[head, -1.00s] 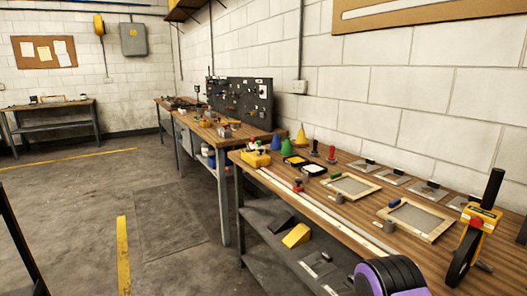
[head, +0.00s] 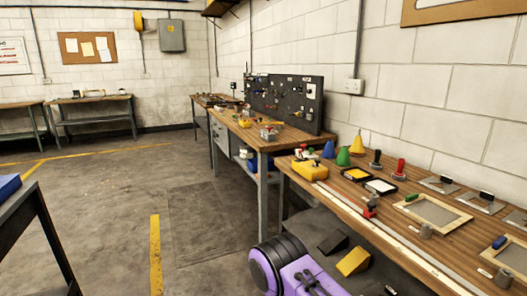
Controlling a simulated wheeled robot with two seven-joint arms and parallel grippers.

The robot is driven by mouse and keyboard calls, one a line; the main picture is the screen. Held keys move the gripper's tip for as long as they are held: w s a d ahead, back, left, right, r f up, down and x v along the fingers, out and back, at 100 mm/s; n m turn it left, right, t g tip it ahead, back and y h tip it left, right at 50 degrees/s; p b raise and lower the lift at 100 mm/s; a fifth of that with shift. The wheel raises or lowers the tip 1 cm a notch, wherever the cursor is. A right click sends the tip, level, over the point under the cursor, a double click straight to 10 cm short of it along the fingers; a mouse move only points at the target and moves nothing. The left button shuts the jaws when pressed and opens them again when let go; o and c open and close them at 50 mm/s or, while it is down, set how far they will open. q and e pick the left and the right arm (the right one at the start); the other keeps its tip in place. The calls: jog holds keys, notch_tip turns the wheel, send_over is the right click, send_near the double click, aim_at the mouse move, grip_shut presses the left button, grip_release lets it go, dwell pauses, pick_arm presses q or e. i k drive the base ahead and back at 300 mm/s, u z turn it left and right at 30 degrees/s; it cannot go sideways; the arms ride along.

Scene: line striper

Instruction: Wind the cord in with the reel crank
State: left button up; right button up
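No reel crank or cord can be made out for certain. A small yellow box-like tool (head: 309,170) sits at the near left corner of the right-hand bench; it is too small to tell whether it has a crank. A long pale strip (head: 400,238) lies along that bench's front edge, with a small red piece (head: 369,207) beside it. Neither of my grippers is in view. A purple and black part of my own arm shows at the bottom middle, in front of the bench's lower shelf.
The bench top (head: 345,200) holds coloured cones, stamps, ink pads and framed screens. A yellow wedge (head: 353,261) lies on the lower shelf. A pegboard (head: 285,100) stands on the bench behind. A dark table with a blue item (head: 8,187) is at left. The floor (head: 110,200) between is clear.

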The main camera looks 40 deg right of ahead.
aim_at(317, 161)
jog(key=u, duration=0.25)
jog(key=i, duration=0.95)
jog(key=z, duration=0.45)
jog(key=i, duration=0.7)
jog(key=z, duration=0.75)
